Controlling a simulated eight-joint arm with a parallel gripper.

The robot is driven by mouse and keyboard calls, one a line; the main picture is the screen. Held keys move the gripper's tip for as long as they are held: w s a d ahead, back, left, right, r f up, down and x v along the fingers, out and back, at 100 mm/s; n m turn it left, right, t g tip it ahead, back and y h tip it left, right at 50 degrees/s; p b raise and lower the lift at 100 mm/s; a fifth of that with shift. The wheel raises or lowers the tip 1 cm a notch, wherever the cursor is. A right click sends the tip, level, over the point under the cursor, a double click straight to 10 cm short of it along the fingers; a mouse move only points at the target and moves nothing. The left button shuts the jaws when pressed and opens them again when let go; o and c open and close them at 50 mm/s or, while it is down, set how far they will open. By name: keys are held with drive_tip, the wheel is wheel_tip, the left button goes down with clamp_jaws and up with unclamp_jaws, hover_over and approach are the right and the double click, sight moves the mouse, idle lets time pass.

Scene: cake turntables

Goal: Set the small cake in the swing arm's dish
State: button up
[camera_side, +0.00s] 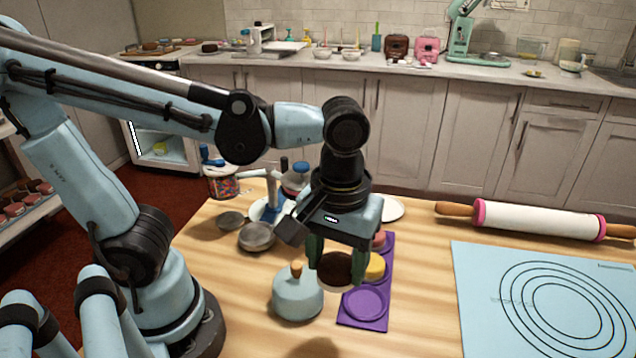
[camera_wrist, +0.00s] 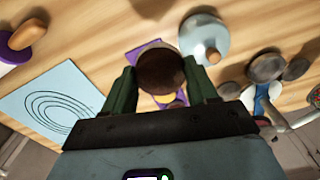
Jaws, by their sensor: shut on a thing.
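My gripper (camera_side: 337,262) is shut on a small dark brown cake (camera_side: 334,267) with a pale lower edge, held above the table. In the wrist view the cake (camera_wrist: 160,73) sits between the two green fingers. The swing arm (camera_side: 277,190) has a blue post and pale base and stands to the left of and behind my gripper. Grey round dishes (camera_side: 257,237) lie beside it; a smaller one (camera_side: 230,220) is farther left. In the wrist view the grey dishes (camera_wrist: 267,67) show at the right. My wrist partly hides the area behind the post.
A light blue dome with a wooden knob (camera_side: 297,296) stands left of the held cake. A purple tray (camera_side: 367,307) holds a yellow cake (camera_side: 375,267) and a pinkish one (camera_side: 379,240); its front round is empty. A rolling pin (camera_side: 540,220) and blue mat (camera_side: 490,300) lie right.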

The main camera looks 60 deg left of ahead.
drive_tip(key=s+a+n, duration=0.1)
drive_tip(key=a+n, duration=1)
drive_tip(key=a, duration=0.2)
hover_over(257, 235)
drive_tip(key=shift+n, duration=0.3)
wheel_tip(257, 235, down, 6)
drive_tip(key=shift+f, duration=2.05)
drive_tip(key=shift+f, duration=0.15)
drive_tip(key=o, duration=1)
drive_tip(key=shift+d+r, duration=0.15)
drive_tip(key=shift+r, duration=2.95)
drive_tip(key=shift+d+r, duration=0.1)
drive_tip(key=shift+r, duration=3)
